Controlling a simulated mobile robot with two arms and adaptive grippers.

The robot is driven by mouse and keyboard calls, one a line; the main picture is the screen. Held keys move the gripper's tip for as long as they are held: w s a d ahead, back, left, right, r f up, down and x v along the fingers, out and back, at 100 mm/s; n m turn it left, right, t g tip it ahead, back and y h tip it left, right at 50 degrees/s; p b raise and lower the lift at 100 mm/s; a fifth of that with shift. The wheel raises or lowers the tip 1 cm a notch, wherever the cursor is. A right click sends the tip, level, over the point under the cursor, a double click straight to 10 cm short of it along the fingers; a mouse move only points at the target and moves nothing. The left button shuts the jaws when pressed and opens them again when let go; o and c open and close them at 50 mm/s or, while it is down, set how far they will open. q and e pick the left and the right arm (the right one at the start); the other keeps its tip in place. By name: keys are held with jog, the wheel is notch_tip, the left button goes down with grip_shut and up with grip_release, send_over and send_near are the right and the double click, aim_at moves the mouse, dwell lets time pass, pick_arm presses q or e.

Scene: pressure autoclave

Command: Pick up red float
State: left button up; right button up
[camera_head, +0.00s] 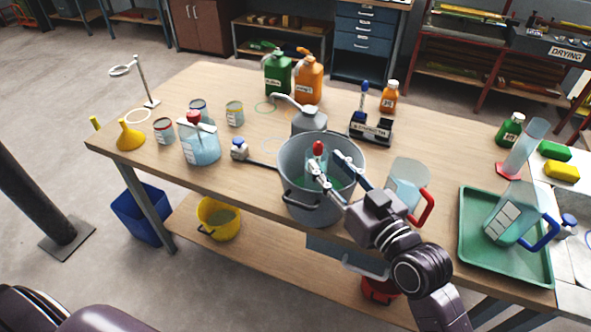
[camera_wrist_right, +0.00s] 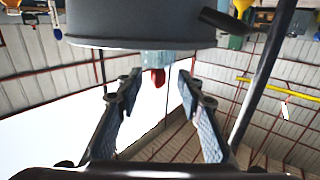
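The red float (camera_head: 318,149) is a small red cap on top of a pale block that stands in the grey pot (camera_head: 293,165). In the right wrist view, which looks upside down, the red float (camera_wrist_right: 158,77) shows just past the pot's rim (camera_wrist_right: 140,44). My right gripper (camera_head: 332,164) is over the pot, its fingers spread apart. In the right wrist view the open fingertips (camera_wrist_right: 158,76) are on either side of the float, with a gap on each side. Contact is not visible. My left gripper is not in view.
A clear jug with a red handle (camera_head: 407,183) stands close to the pot's right side. A grey can with a spout (camera_head: 309,121) is just behind it. A green tray (camera_head: 475,240) holds a blue-handled jug (camera_head: 513,215). The table's left front (camera_head: 180,175) is mostly free.

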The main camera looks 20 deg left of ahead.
aim_at(319, 152)
jog(key=shift+w+a+r, duration=0.2)
jog(key=shift+r, duration=0.1)
jog(key=shift+s+d+r, duration=0.2)
jog(key=shift+d+r, duration=0.05)
jog(key=shift+r, duration=0.2)
jog(key=shift+w+a+f+p, duration=0.1)
jog(key=shift+w+a+p, duration=0.3)
jog(key=shift+a+p, duration=0.1)
jog(key=x, duration=0.1)
jog(key=p+x, duration=0.1)
jog(key=x, duration=0.1)
jog(key=shift+s+f, duration=0.15)
jog(key=shift+f, duration=0.05)
jog(key=shift+x, duration=0.9)
jog(key=shift+f, duration=0.15)
jog(key=c, duration=0.5)
grip_shut()
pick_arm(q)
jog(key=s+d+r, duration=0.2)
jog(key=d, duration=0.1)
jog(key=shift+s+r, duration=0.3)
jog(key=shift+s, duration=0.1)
